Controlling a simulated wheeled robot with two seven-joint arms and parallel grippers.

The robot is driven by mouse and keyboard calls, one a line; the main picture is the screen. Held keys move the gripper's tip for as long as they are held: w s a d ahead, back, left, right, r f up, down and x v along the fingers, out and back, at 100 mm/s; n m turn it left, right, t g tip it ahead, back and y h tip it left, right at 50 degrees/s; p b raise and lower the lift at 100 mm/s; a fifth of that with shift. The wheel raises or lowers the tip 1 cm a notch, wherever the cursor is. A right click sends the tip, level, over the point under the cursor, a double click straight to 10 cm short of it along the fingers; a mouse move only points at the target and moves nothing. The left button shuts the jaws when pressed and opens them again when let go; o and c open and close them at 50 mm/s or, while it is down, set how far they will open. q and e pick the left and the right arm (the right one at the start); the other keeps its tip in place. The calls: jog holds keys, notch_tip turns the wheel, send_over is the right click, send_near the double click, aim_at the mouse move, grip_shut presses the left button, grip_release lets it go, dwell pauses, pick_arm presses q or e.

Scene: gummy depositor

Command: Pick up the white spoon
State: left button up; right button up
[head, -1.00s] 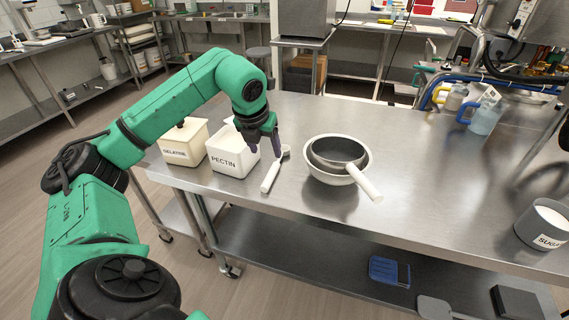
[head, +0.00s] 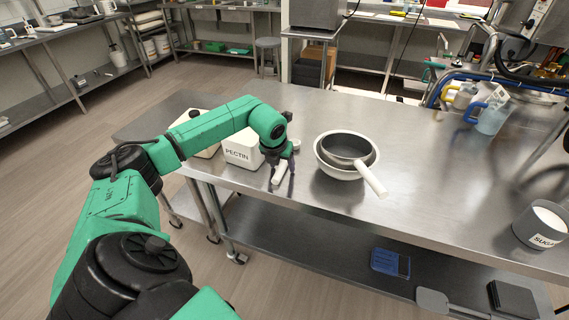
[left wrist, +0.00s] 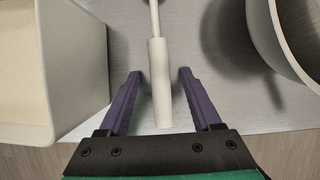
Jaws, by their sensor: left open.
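The white spoon (head: 280,173) lies on the steel table beside the pectin bin; the upper part of it is partly hidden by my gripper in the head view. In the left wrist view its thick handle (left wrist: 160,85) runs up the middle, between the two purple fingers. My left gripper (head: 284,168) is open over the handle, with a finger on each side and a gap on both sides; it also shows in the left wrist view (left wrist: 160,75). I cannot tell how far the fingertips are above the table. My right gripper is not in view.
The white pectin bin (head: 242,149) stands close on the left, and its wall (left wrist: 92,60) shows in the left wrist view.

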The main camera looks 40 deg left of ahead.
pick_arm(q)
jog(key=shift+f, duration=0.1)
grip_shut()
notch_tip(320, 180, up, 20)
jog(key=shift+r+b, duration=0.2)
jog(key=shift+b, duration=0.15)
jog(key=c, duration=0.6)
grip_release()
jog(key=shift+c, duration=0.2)
grip_shut()
jog(key=shift+f, duration=0.1)
